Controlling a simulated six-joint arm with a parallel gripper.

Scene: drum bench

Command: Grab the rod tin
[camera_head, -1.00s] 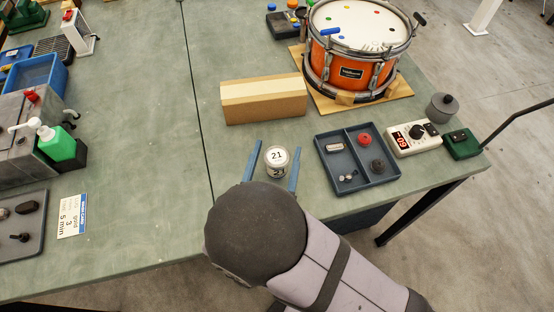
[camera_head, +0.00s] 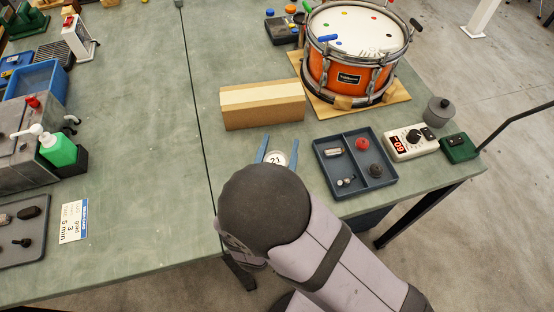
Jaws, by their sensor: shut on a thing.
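The rod tin (camera_head: 275,158) is a small round tin with a white lid marked 21. It stands on the green bench top in front of the cardboard-coloured block. My gripper (camera_head: 277,148) has its two blue fingers on either side of the tin and is shut on it. The lower part of the tin is hidden behind my dark rounded wrist. I cannot tell whether the tin is touching the bench.
A dark divided tray (camera_head: 341,188) with small parts lies just right of the tin. A long tan block (camera_head: 262,106) lies behind it. An orange drum (camera_head: 352,75) stands on a wooden board at the back right. A meter (camera_head: 410,141) sits beyond the tray.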

